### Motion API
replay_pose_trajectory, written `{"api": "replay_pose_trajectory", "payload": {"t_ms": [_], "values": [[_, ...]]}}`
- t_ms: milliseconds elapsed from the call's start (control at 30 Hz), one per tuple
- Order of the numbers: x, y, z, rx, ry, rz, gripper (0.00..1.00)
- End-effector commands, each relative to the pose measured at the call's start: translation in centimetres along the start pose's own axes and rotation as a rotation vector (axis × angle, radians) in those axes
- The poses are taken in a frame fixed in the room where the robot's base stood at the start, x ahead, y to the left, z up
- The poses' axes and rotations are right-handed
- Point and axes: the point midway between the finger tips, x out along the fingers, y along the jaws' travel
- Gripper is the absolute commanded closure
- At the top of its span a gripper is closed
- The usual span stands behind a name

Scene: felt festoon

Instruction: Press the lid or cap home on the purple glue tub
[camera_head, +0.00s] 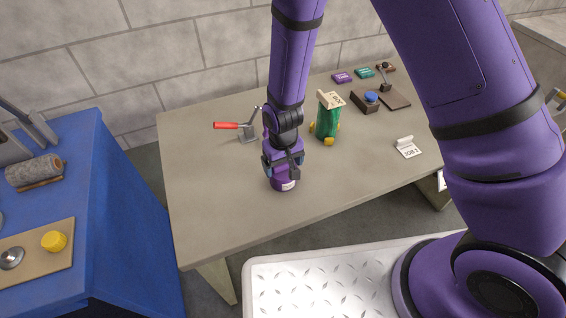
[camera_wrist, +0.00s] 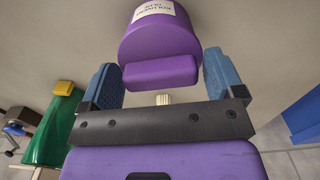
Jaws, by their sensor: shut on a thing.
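The purple glue tub (camera_head: 283,183) stands near the front of the grey table, under my gripper (camera_head: 284,164). In the wrist view the tub (camera_wrist: 158,35) shows a rounded purple body with a white label. Whether a lid is seated is hidden by the gripper.
A red-handled metal tool (camera_head: 240,128) lies behind left of the tub. A green bin-like object (camera_head: 329,118) with yellow parts stands right. A white card (camera_head: 407,147), dark box (camera_head: 365,101) and small packs are farther right. A blue bench (camera_head: 135,235) stands left. The table's front left is clear.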

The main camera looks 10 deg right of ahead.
Motion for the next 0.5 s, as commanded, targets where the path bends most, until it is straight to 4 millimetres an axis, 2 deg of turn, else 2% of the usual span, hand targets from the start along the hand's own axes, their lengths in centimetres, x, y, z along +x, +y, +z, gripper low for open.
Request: {"api": "replay_pose_trajectory", "payload": {"t_ms": [267, 300, 333, 367, 500], "values": [[0.02, 0.0, -0.01, 0.0, 0.0, 0.0, 0.35], [0.02, 0.0, -0.01, 0.0, 0.0, 0.0, 0.1], [0.02, 0.0, 0.0, 0.0, 0.0, 0.0, 0.03], [0.02, 0.0, -0.01, 0.0, 0.0, 0.0, 0.0], [0.02, 0.0, -0.01, 0.0, 0.0, 0.0, 0.0]]}}
